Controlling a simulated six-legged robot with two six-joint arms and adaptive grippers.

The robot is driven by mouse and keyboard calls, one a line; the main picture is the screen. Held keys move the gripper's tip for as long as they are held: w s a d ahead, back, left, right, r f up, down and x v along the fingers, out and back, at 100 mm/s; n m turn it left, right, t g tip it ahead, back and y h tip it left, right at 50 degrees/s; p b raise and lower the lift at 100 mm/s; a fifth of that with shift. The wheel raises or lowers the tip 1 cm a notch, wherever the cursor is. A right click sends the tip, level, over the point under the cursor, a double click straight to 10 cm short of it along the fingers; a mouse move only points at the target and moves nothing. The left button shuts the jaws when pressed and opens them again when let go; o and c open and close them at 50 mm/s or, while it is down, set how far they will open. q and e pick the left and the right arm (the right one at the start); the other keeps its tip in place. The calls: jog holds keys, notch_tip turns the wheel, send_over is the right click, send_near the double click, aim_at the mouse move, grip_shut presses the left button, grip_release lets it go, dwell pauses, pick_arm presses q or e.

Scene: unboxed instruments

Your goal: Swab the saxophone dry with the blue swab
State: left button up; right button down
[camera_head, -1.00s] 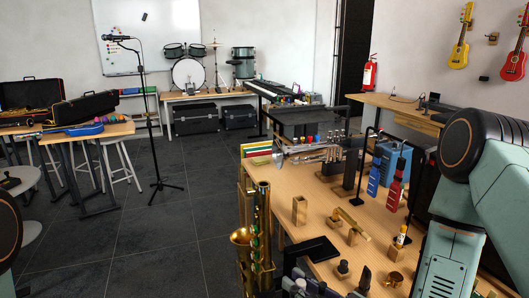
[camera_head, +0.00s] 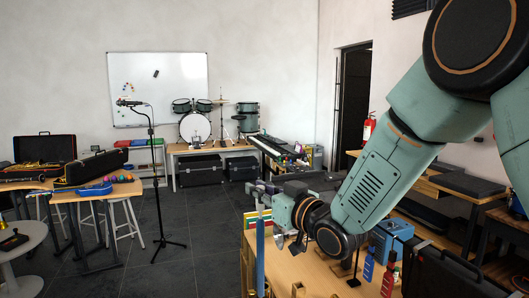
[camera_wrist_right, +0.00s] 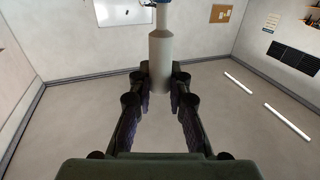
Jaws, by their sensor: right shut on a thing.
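My right gripper (camera_head: 262,191) is raised over the near left edge of the instrument table. In the right wrist view its fingers (camera_wrist_right: 161,76) are shut on a pale grey shaft with a blue end at the top, which looks like the blue swab (camera_wrist_right: 161,45). In the head view the blue length of the swab (camera_head: 260,255) hangs upright below the gripper. The gold saxophone (camera_head: 246,272) stands at the bottom edge of the head view, mostly cut off and partly behind the blue length. I cannot tell whether they touch. My left gripper is out of view.
My right arm hides much of the instrument table (camera_head: 345,288). A microphone stand (camera_head: 157,180) and a side table with cases (camera_head: 125,188) are at the left. The floor between is clear.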

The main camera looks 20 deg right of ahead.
pick_arm(q)
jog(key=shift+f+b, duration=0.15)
jog(key=shift+b, duration=0.4)
pick_arm(e)
jog(key=w+d+h, duration=0.1)
jog(key=w+d+r+m+h, duration=0.1)
jog(key=shift+w+r+t, duration=0.2)
jog(key=shift+w+t, duration=0.1)
jog(key=shift+w, duration=0.1)
dwell(1.0)
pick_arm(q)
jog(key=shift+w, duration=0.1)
pick_arm(e)
jog(key=shift+w, duration=0.1)
